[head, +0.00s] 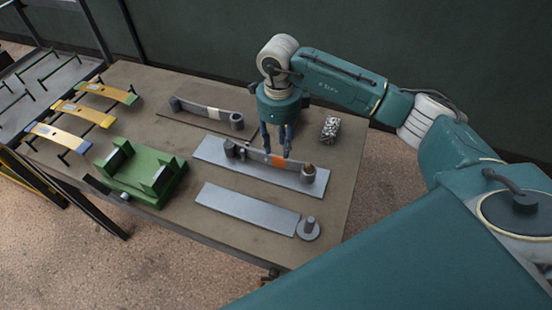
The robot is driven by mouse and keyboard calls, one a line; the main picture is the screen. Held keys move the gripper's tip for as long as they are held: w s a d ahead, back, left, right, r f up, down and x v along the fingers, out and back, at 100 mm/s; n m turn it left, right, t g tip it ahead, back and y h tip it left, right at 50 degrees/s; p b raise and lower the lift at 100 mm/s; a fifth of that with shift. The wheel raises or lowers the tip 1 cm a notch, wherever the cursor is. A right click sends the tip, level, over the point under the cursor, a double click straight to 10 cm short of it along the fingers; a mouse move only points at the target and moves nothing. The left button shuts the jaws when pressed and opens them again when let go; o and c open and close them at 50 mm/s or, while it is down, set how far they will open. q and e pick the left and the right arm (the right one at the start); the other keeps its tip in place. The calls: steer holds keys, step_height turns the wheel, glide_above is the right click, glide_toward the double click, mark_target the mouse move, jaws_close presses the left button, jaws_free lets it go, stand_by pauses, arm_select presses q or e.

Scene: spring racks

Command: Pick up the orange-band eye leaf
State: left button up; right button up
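The orange-band eye leaf (256,157) is a grey strip with an orange band and rolled ends. It lies along a light grey plate (213,153) in the middle of the table. My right gripper (277,153) points down at the leaf beside the orange band. Its fingers are apart, with their tips close to the leaf's upper edge. Whether they touch the leaf is not clear. My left gripper is out of view.
A similar leaf with a pale band (205,112) lies behind. A bare grey plate (246,210) and a round pin piece (308,229) lie in front. A green fixture (140,178) stands left, near a rack of coloured leaves (84,113). A speckled block (330,130) sits right.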

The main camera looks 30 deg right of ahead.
mark_target(277, 157)
steer(key=shift+f, duration=0.75)
steer(key=shift+s+a+f+p, duration=0.1)
steer(key=shift+f+p, duration=0.25)
steer(key=shift+p, duration=0.2)
step_height(277, 157, down, 4)
steer(key=shift+s+a+r+p, duration=0.1)
steer(key=shift+r+p, duration=0.1)
steer(key=shift+p, duration=0.85)
steer(key=shift+f, duration=0.5)
jaws_close()
steer(key=shift+w+r, duration=0.1)
steer(key=shift+w, duration=0.15)
